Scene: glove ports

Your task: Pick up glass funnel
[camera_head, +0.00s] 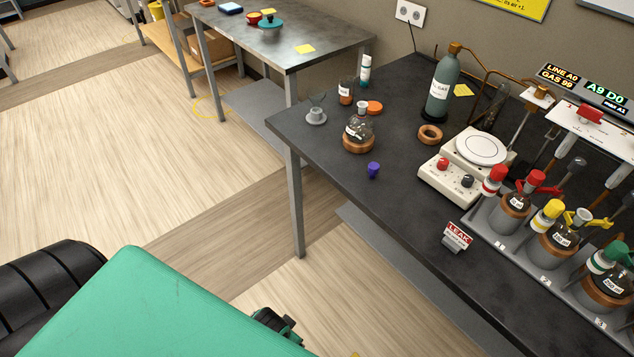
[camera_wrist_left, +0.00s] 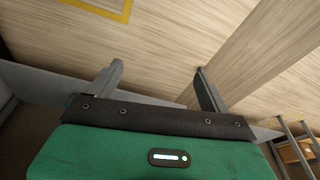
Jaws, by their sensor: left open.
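What looks like the glass funnel (camera_head: 316,103) is a small clear piece in a pale round holder at the far left corner of the dark bench (camera_head: 395,190). It is small, so its exact shape is hard to tell. My left gripper shows in the left wrist view (camera_wrist_left: 158,82) with its two grey fingers wide apart and nothing between them. It points toward the wooden floor, away from the funnel. The funnel is not in the left wrist view. My right gripper is not in view.
A round flask on a cork ring (camera_head: 358,138), a brown beaker (camera_head: 346,92) and an orange lid (camera_head: 374,107) stand near the funnel. A purple stopper (camera_head: 373,169) lies in front. A hotplate (camera_head: 452,185) and several capped bottles fill the right. Floor left of the bench is clear.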

